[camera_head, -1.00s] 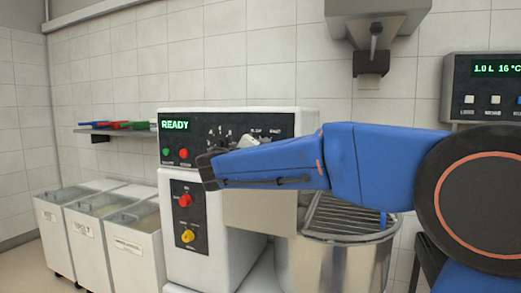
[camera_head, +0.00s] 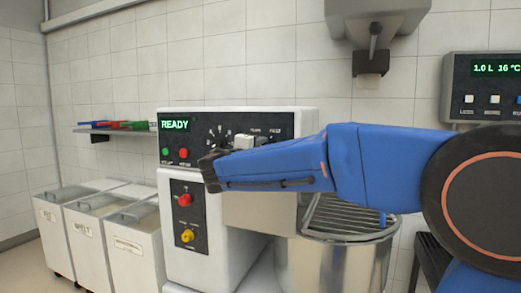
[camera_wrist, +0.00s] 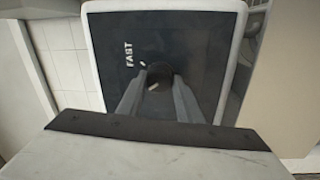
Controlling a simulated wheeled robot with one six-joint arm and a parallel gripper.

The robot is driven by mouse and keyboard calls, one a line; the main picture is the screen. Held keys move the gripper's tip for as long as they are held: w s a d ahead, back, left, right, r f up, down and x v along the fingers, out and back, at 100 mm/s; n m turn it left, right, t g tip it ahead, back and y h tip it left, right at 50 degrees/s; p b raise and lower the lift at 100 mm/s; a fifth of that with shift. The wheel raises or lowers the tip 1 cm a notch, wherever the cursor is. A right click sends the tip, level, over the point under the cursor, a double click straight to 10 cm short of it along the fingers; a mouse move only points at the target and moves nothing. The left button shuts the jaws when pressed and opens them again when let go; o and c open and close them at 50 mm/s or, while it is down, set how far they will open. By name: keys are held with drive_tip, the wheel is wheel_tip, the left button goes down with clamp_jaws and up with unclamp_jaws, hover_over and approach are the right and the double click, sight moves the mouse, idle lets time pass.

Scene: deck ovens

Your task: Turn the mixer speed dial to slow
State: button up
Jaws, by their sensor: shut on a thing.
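The mixer (camera_head: 215,262) is a white machine with a dark control panel and a lit READY display (camera_head: 175,125). In the wrist view, the speed dial (camera_wrist: 159,73) is a round dark knob on the panel (camera_wrist: 200,45). The word FAST and a small white tick lie to its left; no SLOW label is readable there. My gripper (camera_wrist: 160,80) is shut on the dial, with one grey finger on each side. The dial's exact setting is unclear.
A steel bowl (camera_head: 335,265) with a wire guard (camera_head: 345,217) stands right of the mixer body. Red (camera_head: 184,200) and yellow (camera_head: 187,236) knobs sit on a lower panel. White bins (camera_head: 130,248) stand at left. A water meter unit (camera_head: 485,85) hangs at right.

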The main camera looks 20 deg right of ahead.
drive_tip(key=o, duration=1)
drive_tip(key=shift+o, duration=0.2)
drive_tip(key=shift+s+a, duration=0.1)
drive_tip(key=v, duration=1.7)
